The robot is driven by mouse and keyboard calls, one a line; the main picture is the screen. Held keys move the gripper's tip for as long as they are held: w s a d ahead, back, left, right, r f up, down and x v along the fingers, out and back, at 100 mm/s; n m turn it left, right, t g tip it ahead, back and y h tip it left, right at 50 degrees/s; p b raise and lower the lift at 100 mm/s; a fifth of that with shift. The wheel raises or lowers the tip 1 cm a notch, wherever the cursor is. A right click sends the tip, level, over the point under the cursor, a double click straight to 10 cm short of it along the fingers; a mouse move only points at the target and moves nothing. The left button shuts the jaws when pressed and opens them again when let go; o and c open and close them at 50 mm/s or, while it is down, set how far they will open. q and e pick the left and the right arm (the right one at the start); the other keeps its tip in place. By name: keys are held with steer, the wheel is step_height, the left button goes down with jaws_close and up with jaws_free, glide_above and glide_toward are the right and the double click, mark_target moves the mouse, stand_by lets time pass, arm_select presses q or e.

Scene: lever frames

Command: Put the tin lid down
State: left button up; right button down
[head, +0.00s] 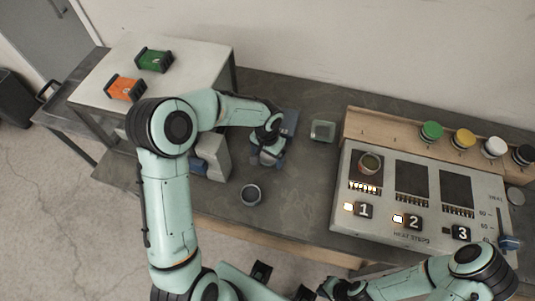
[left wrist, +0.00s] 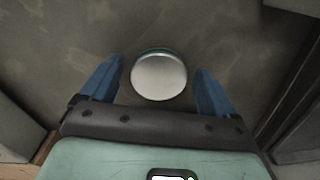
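My left gripper (head: 270,150) is over the dark bench, left of the panel. In the left wrist view its two blue fingers (left wrist: 158,88) stand apart. A round, pale metal disc with a teal edge, which looks like the tin lid (left wrist: 159,76), shows between them with a gap on both sides. I cannot tell its height above the bench. In the head view the gripper hides it. An open tin (head: 251,194) stands on the bench in front of the gripper. My right gripper (head: 332,289) is low at the bottom edge, its fingers unclear.
Several coloured round knobs or lids (head: 431,131) line the wooden ledge behind. A white side table (head: 105,72) holds green and orange blocks.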

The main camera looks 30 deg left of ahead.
mark_target(268, 157)
arm_select(q)
steer(key=shift+r, duration=0.1)
arm_select(e)
steer(key=shift+w+r, duration=0.1)
arm_select(q)
steer(key=shift+r, duration=0.35)
step_height(268, 157, up, 12)
steer(key=p, duration=0.1)
steer(key=shift+f, duration=0.25)
arm_select(e)
steer(key=shift+w+r, duration=0.4)
steer(key=shift+r, duration=0.25)
